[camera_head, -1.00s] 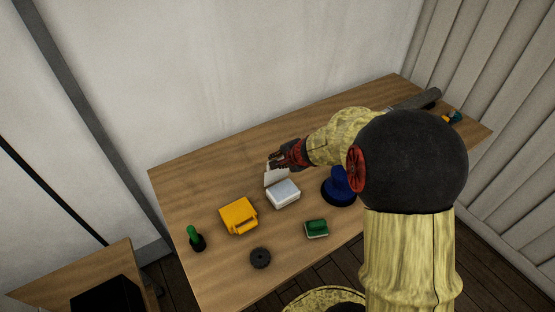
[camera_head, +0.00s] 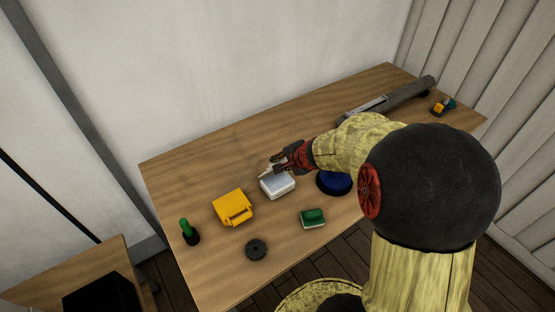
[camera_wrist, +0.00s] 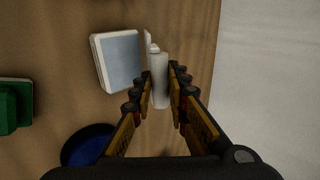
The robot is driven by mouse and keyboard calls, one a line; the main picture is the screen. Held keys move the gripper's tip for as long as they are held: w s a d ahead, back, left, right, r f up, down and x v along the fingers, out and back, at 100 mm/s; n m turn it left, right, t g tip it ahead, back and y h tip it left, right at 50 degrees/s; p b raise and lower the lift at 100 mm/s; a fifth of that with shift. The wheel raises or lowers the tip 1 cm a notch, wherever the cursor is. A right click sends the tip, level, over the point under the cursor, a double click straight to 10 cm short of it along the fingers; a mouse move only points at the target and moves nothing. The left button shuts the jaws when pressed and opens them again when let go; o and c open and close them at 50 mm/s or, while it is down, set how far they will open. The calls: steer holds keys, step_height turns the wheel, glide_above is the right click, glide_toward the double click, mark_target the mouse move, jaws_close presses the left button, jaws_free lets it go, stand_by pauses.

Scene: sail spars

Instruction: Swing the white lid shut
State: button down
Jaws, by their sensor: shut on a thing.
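The white box (camera_head: 279,187) sits on the wooden table in the middle of the head view, its grey top face showing. It also shows in the wrist view (camera_wrist: 118,61). Its white lid (camera_head: 265,169) stands up at the box's back side, mostly hidden by my gripper in the head view. In the wrist view the lid (camera_wrist: 158,78) shows nearly edge-on between the fingers, beside the box. My gripper (camera_head: 279,164) is shut on the lid, just behind and above the box; its fingers also show in the wrist view (camera_wrist: 161,92).
A yellow case (camera_head: 232,208) lies left of the box. A blue round thing (camera_head: 335,184) stands close on its right. A green block (camera_head: 312,218), a dark disc (camera_head: 256,250) and a green-handled thing (camera_head: 187,231) are nearer the front. A grey tube (camera_head: 408,91) lies at the back right.

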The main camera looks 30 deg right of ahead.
steer(key=shift+s, duration=0.1)
steer(key=shift+s+f+b, duration=0.45)
steer(key=shift+s+b, duration=0.1)
steer(key=shift+s, duration=0.05)
steer(key=shift+s+f+b, duration=0.4)
steer(key=shift+s+b, duration=0.1)
steer(key=shift+s, duration=0.1)
